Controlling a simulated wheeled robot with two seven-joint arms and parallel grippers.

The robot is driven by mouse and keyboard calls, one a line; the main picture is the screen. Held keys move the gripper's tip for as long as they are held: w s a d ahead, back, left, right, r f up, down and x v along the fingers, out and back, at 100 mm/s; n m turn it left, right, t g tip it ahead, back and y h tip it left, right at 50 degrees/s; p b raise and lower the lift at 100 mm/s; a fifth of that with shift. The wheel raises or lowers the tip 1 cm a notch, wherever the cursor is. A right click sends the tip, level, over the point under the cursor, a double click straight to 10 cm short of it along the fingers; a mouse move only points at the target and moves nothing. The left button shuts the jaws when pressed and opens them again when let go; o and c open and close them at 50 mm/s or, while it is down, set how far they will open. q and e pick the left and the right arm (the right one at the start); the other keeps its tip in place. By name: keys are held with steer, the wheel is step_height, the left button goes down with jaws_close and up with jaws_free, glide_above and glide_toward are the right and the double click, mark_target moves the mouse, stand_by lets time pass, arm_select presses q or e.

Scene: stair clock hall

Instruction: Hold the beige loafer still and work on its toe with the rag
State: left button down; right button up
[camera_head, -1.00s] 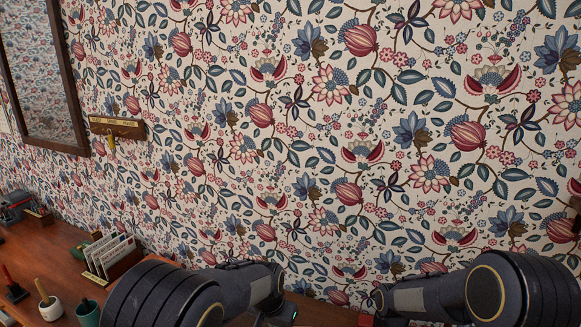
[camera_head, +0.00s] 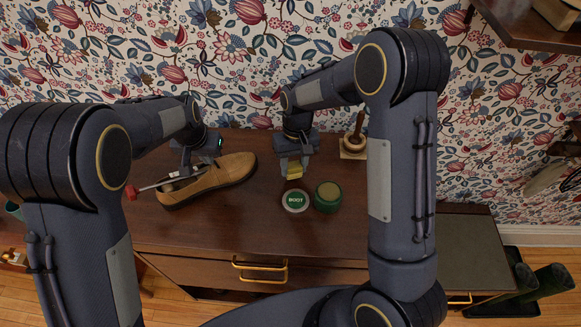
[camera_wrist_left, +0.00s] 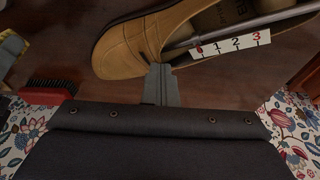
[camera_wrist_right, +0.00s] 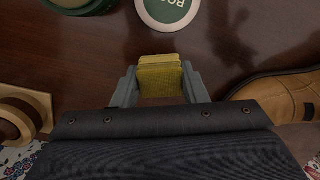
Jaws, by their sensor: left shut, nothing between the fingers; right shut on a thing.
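The beige loafer (camera_head: 222,178) lies on the dark wooden top, its toe to the right; it also shows in the left wrist view (camera_wrist_left: 128,45). My right gripper (camera_wrist_right: 160,80) is shut on the folded yellow rag (camera_wrist_right: 160,72), above the top and right of the toe, apart from the loafer. The rag also shows in the head view (camera_head: 294,170).
A round lid marked BOOT (camera_head: 296,200) and an open green tin (camera_head: 328,196) lie just in front of the rag. A wooden-handled object on a base (camera_head: 353,145) stands behind right. A red brush (camera_wrist_left: 45,88) is near my left gripper. The top's front stretch is clear.

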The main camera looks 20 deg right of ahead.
steer(key=t+y, duration=0.1)
glide_toward(238, 159)
steer(key=shift+d+f, duration=0.25)
steer(key=shift+d, duration=0.1)
steer(key=shift+w+a, duration=0.15)
steer(key=shift+a, duration=0.05)
steer(key=shift+f, duration=0.25)
steer(key=shift+a+f, duration=0.2)
steer(key=shift+f, duration=0.7)
steer(key=shift+a+f, duration=0.15)
steer(key=shift+f, duration=0.75)
steer(key=shift+s+a+f, duration=0.15)
steer(key=shift+s+f, duration=0.05)
steer(key=shift+f, duration=0.55)
steer(key=shift+w+d+f, duration=0.1)
steer(key=shift+w+d, duration=0.1)
steer(key=shift+d, duration=0.45)
steer(key=shift+s+a+r, duration=0.1)
steer(key=shift+s+a, duration=0.15)
steer(key=shift+a, duration=0.45)
steer(key=shift+s+a+r, duration=0.15)
steer(key=shift+s+a, duration=0.05)
steer(key=shift+a, duration=0.5)
steer(key=shift+d, duration=0.15)
